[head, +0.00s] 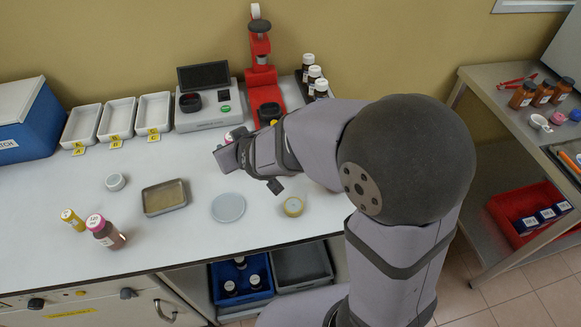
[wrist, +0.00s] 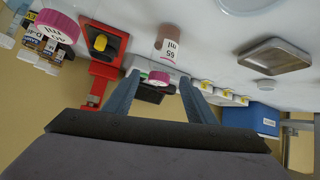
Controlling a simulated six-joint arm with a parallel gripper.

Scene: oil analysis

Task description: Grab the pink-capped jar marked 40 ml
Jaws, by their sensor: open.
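My gripper (wrist: 160,82) is open, its two fingers pointing toward the back of the bench. In the wrist view, which is upside down, a pink-capped brown jar (wrist: 170,46) lies between the fingertips in the picture, apparently beyond them and not held. Its label ends in "ml"; the number is unclear. A nearer pink cap (wrist: 57,24) is at the upper left, its number unreadable. In the head view, my gripper (head: 226,150) hides most of a pink-capped jar (head: 228,137). Another pink-capped jar (head: 106,233) stands at the front left. I cannot tell which is marked 40 ml.
A red stand (head: 262,78) and a grey instrument (head: 205,115) are at the back. White trays (head: 118,118) and a blue box (head: 45,125) are left of them. A metal tin (head: 165,197), round lid (head: 228,207) and yellow-capped bottle (head: 72,218) are in front.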

